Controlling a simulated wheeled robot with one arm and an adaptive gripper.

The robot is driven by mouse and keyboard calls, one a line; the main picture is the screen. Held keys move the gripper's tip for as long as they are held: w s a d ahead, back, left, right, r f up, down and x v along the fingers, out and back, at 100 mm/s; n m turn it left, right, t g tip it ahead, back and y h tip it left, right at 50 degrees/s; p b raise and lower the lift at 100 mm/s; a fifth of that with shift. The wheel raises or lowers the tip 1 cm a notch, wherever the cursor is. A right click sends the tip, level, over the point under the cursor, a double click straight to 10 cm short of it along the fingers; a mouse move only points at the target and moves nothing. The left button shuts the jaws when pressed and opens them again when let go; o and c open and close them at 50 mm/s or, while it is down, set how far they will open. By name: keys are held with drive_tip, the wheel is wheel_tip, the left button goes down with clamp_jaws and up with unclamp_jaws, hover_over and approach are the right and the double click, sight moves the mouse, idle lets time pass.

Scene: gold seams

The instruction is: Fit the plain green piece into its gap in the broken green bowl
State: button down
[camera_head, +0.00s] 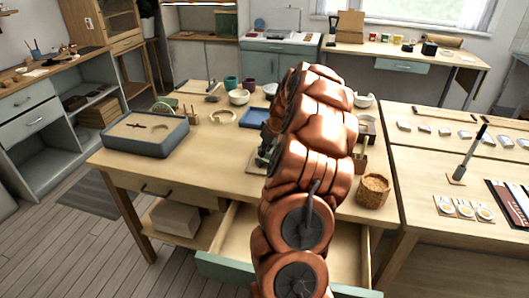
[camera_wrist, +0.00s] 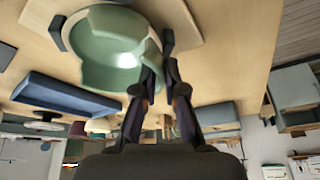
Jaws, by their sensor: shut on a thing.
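The broken green bowl (camera_wrist: 100,28) fills the upper left of the wrist view, on a pale board between dark posts. Its rim is uneven on the side towards my gripper. My gripper (camera_wrist: 160,74) is at that edge, its two dark fingers close together and shut on the plain green piece. The piece is mostly hidden by the fingers, and I cannot tell whether it touches the bowl. In the head view my copper arm hides most of the bowl (camera_head: 262,158) and the gripper's fingertips.
A blue tray (camera_head: 253,118) lies behind the bowl, with a cream ring (camera_head: 222,116) to its left. A grey sand tray (camera_head: 146,134) stands at the table's left end. A cork-coloured pot (camera_head: 374,191) is right of my arm. The front drawer (camera_head: 235,243) is open.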

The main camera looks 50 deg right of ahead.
drive_tip(key=shift+f+b, duration=0.35)
drive_tip(key=shift+b, duration=0.15)
idle(0.4)
drive_tip(key=shift+b, duration=1.15)
idle(1.9)
drive_tip(key=shift+f+b, duration=0.3)
drive_tip(key=shift+b, duration=0.25)
idle(1.3)
drive_tip(key=c, duration=1.2)
unclamp_jaws()
drive_tip(key=shift+o, duration=0.3)
drive_tip(key=o, duration=0.4)
drive_tip(key=shift+o, duration=0.2)
drive_tip(key=shift+r, duration=0.1)
